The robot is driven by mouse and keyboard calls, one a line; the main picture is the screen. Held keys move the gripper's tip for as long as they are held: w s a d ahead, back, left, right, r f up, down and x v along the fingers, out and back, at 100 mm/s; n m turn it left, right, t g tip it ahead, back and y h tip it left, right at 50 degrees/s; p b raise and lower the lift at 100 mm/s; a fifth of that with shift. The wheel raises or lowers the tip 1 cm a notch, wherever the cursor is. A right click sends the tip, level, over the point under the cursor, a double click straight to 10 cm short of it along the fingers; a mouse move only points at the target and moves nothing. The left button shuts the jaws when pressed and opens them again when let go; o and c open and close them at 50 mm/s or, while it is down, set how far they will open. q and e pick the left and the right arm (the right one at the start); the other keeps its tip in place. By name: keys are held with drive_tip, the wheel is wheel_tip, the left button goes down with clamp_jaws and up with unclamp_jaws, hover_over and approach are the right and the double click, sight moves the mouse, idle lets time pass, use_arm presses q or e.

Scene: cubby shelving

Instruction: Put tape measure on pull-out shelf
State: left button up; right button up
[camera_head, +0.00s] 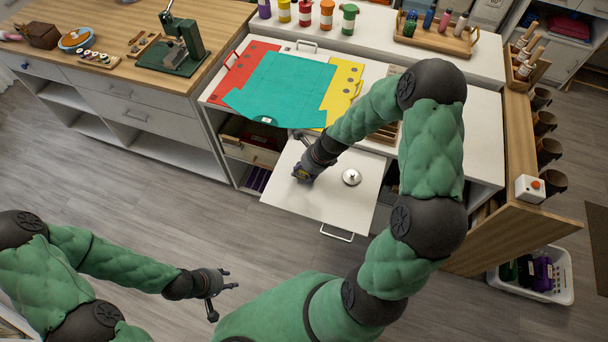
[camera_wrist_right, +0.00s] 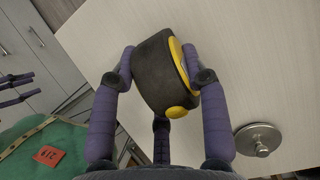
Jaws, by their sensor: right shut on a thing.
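The tape measure (camera_wrist_right: 155,75) is black with yellow parts. My right gripper (camera_head: 303,174) is shut on it, with fingers on both sides in the right wrist view. In the head view the tape measure is mostly hidden by the fingers. The white pull-out shelf (camera_head: 335,205) is drawn out below the counter, and my right gripper is over its left part. I cannot tell whether the tape measure touches the shelf. My left gripper (camera_head: 225,299) is open and empty, over the floor at lower left.
A round metal object with a knob (camera_head: 351,177) stands on the pull-out shelf, right of my right gripper. A metal handle (camera_head: 337,234) is on the shelf's front edge. Teal, red and yellow sheets (camera_head: 285,85) lie on the counter above. The shelf's front part is clear.

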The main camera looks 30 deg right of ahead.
drive_tip(key=shift+f, duration=0.6)
drive_tip(key=shift+r, duration=0.1)
drive_tip(key=o, duration=1.4)
drive_tip(key=shift+r, duration=0.15)
drive_tip(key=p+v, duration=0.4)
drive_tip(key=v, duration=0.7)
drive_tip(key=shift+s+d+r, duration=0.15)
drive_tip(key=shift+d+r, duration=0.05)
drive_tip(key=shift+r, duration=0.1)
